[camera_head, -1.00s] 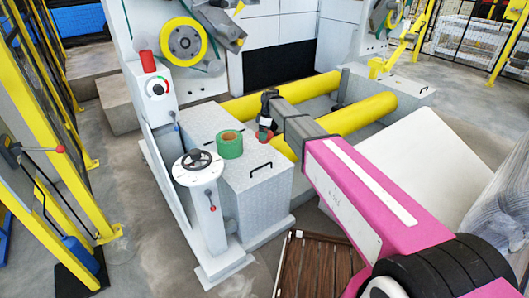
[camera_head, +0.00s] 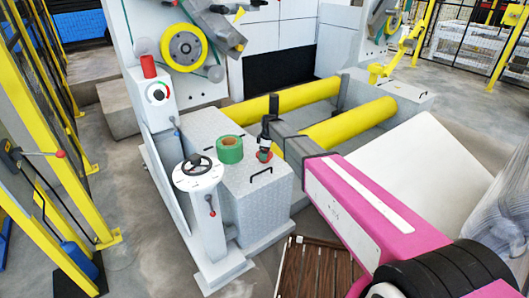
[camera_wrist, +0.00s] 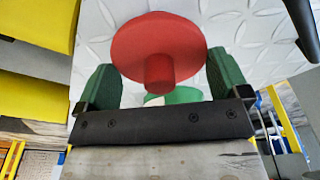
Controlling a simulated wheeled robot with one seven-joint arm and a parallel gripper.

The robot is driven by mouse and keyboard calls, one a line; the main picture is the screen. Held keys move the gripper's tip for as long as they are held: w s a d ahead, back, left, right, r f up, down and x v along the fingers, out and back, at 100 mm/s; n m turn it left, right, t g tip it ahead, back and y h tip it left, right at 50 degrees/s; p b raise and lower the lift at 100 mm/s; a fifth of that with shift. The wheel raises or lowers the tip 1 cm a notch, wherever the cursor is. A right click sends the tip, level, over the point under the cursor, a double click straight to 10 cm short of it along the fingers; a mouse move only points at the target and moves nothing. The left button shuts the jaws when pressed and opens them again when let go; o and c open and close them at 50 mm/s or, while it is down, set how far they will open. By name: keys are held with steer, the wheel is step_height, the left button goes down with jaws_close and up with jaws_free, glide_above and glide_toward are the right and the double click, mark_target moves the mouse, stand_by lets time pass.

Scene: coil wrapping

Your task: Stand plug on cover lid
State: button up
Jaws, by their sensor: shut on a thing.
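The red plug (camera_head: 265,156) is between the fingers of my gripper (camera_head: 264,148), which points down over the cover lid (camera_head: 244,174). In the wrist view the plug (camera_wrist: 158,48) is a wide red disc with a short stem, and the green finger pads of my gripper (camera_wrist: 160,75) are shut on its two sides. The lid (camera_wrist: 230,18), pale metal with a raised pattern, lies behind the plug. The plug is at or close to the lid's surface; I cannot tell whether it touches.
A green roll (camera_head: 229,149) stands on the lid, left of my gripper. A dark handle (camera_head: 261,175) is fixed on the lid's near right part. A handwheel post (camera_head: 198,172) stands in front. Yellow rollers (camera_head: 340,122) lie behind and to the right.

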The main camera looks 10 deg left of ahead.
steer(key=o, duration=0.6)
steer(key=shift+f, duration=0.1)
steer(key=shift+c, duration=0.2)
step_height(320, 180, up, 12)
steer(key=d, duration=0.2)
steer(key=s+d+f+m, duration=0.2)
steer(key=s+d+m, duration=0.4)
steer(key=d, duration=0.8)
steer(key=s+d+f+m+h, duration=0.1)
steer(key=s+d+f+m, duration=0.2)
steer(key=s+d+m, duration=0.3)
steer(key=s+d+f+m, duration=0.2)
steer(key=s+d+m, duration=0.5)
steer(key=d, duration=1.5)
steer(key=shift+s+d+f+h, duration=0.3)
steer(key=shift+s+h, duration=0.1)
steer(key=shift+s, duration=2.45)
